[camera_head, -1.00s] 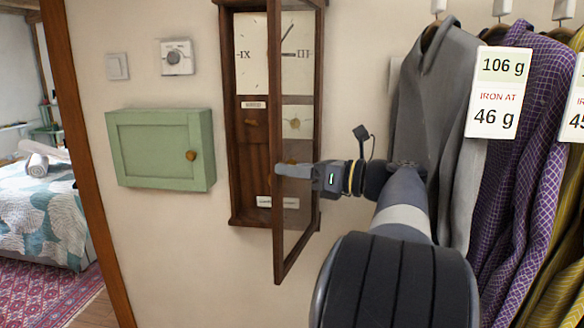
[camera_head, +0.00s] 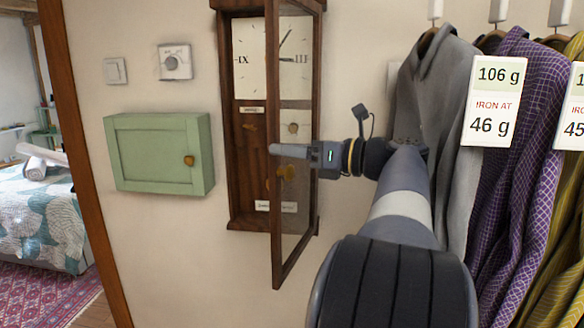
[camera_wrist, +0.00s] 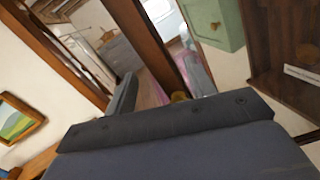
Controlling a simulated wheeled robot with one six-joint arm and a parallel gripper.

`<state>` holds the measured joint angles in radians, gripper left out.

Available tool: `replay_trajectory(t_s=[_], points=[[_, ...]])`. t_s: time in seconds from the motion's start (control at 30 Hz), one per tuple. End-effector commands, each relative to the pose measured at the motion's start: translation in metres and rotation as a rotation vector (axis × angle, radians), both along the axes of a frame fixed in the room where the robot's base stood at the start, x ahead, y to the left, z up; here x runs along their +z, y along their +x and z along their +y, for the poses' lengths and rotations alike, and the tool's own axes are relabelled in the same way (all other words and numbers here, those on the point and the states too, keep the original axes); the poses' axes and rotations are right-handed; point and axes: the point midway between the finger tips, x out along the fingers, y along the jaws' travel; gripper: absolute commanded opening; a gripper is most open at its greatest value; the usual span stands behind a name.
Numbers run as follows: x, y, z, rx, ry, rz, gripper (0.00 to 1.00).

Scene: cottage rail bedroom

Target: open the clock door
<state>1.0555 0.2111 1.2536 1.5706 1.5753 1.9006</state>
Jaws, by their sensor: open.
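The clock (camera_head: 235,170) is a dark brown wooden wall case with a white dial. Its glazed door (camera_head: 273,230) stands ajar, swung out from the case with its free edge toward me. My gripper (camera_head: 272,150) is open and lies across the door's front from the right. In the wrist view my gripper (camera_wrist: 162,85) has its two fingers apart, with the clock case (camera_wrist: 285,45) at the right.
A green wall cabinet (camera_head: 150,155) hangs left of the clock, below a switch (camera_head: 115,70) and a dial thermostat (camera_head: 175,62). Grey and purple shirts (camera_head: 515,170) hang close to my arm on the right. A wooden doorpost (camera_head: 85,160) borders the bedroom at the left.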

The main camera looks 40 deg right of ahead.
Motion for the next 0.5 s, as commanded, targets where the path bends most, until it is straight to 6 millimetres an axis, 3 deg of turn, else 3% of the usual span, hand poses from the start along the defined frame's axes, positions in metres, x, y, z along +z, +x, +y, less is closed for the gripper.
replay_trajectory(t_s=[0.03, 0.2, 0.5], points=[[0.013, 0.0, 0.0, 0.0, -0.003, -0.002, 0.52], [0.037, 0.0, 0.0, 0.0, -0.001, 0.0, 0.52], [0.048, 0.0, 0.0, 0.0, 0.002, 0.001, 0.52]])
